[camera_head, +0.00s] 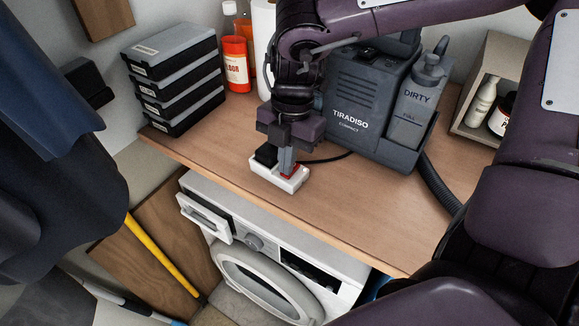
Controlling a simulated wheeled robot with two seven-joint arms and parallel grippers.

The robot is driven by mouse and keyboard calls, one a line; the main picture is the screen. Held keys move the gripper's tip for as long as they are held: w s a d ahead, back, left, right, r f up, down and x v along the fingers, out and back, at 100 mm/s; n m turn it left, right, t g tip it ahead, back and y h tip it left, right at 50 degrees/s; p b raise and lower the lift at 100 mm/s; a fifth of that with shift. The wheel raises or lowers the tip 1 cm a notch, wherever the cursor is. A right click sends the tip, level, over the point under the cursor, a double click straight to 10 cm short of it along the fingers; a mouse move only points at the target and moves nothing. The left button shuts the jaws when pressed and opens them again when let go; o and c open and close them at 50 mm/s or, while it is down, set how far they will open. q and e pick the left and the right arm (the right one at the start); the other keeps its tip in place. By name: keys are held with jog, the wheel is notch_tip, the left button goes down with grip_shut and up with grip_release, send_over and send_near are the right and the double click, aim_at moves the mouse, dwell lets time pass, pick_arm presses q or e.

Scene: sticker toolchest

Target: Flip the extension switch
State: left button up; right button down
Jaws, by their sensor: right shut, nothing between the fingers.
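A white extension block (291,184) lies on the wooden countertop near its front edge. A black plug stands in its left end, partly behind my gripper. A red switch (289,174) shows at its right part. My right gripper (287,170) points down over the block, its shut fingertips at or just above the red switch, with nothing held. I cannot tell whether the fingertips touch the switch, and they hide part of it. My left gripper is not in view.
A dark Tiradiso machine (345,115) stands close to the right of the gripper, with a hose. Stacked black cases (177,85) and a red bottle (236,65) stand at the left back. A washing machine (270,245) is below the countertop (370,215), whose front right is clear.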

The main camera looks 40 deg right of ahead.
jog(key=shift+w+d+r+p, duration=0.1)
jog(key=shift+r+p, duration=0.5)
jog(key=shift+r, duration=0.25)
jog(key=shift+r+p, duration=1.6)
jog(key=shift+r, duration=1.05)
